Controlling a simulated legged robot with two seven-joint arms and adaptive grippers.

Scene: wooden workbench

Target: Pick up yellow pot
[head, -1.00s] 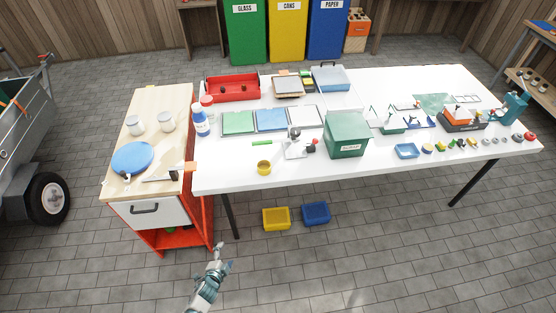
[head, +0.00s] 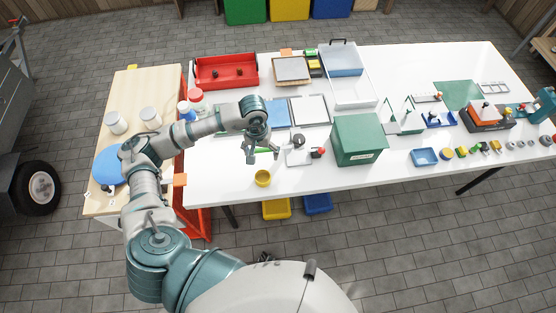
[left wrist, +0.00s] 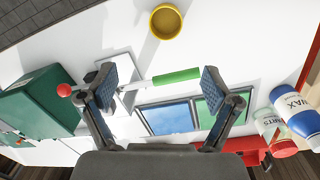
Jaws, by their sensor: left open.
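The yellow pot (head: 263,178) is a small round open cup standing upright on the white table near its front edge. It also shows in the left wrist view (left wrist: 166,21), at the top, beyond my fingertips. My left gripper (head: 264,152) is above the table, a little behind the pot in the head view. In the left wrist view the left gripper (left wrist: 163,80) has its two fingers spread wide with nothing between them touching. It is apart from the pot. My right gripper is not in view.
A green-handled tool (left wrist: 176,76) lies below the left fingers. A small device with a red knob (head: 302,156) and a green box (head: 360,140) stand right of the pot. Bottles (head: 187,111) stand at the left. The table (head: 330,184) is clear around the pot.

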